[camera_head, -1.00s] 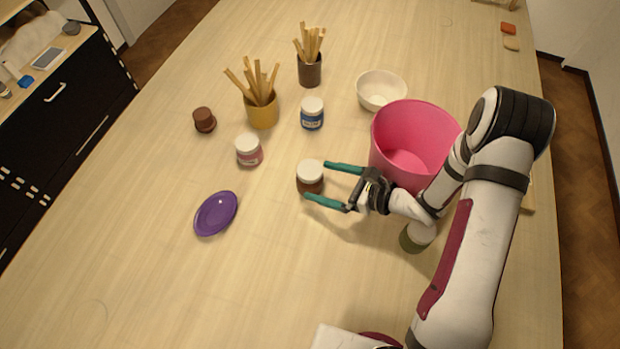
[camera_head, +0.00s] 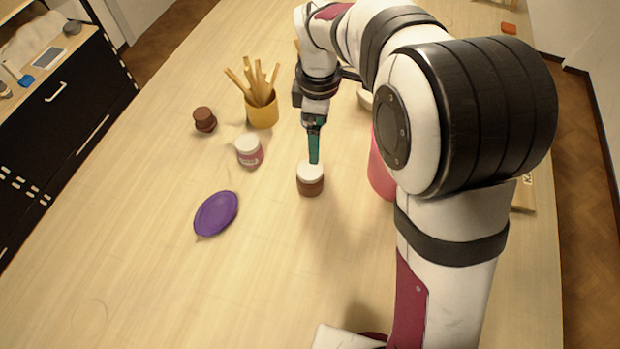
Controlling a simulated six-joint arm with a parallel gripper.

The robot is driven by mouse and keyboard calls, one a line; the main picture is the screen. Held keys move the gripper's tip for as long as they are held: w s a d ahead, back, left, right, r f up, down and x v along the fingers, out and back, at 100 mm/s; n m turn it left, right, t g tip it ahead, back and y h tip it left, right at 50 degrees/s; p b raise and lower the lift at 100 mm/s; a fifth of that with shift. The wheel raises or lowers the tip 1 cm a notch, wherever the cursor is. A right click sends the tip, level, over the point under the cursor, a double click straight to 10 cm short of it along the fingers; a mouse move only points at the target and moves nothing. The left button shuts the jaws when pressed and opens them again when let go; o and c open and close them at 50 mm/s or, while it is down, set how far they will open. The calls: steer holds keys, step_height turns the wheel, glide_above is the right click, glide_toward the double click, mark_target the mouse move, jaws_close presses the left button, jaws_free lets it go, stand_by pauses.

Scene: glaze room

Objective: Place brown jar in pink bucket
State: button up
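The brown jar (camera_head: 310,187) has a white lid and stands upright on the table near the middle of the view. My gripper (camera_head: 314,158) points down, with its green finger overlapping the far edge of the jar's lid in the picture. The fingers show edge-on as one strip, so I cannot tell how far apart they are or whether they touch the jar. The pink bucket (camera_head: 380,174) stands to the right of the jar. Most of it, including its opening, is hidden behind my arm.
A pink-labelled jar (camera_head: 250,150), a yellow cup of sticks (camera_head: 262,112) and a small brown pot (camera_head: 204,120) stand to the left. A purple plate (camera_head: 216,213) lies front left. A white bowl (camera_head: 364,98) is partly hidden.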

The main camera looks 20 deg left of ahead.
mark_target(310, 169)
steer(key=f, duration=1)
steer(key=a+f, duration=0.1)
steer(key=f, duration=0.4)
steer(key=shift+s+a+f, duration=0.1)
steer(key=shift+s+f, duration=0.2)
steer(key=shift+s, duration=0.05)
steer(key=shift+r, duration=0.15)
jaws_close()
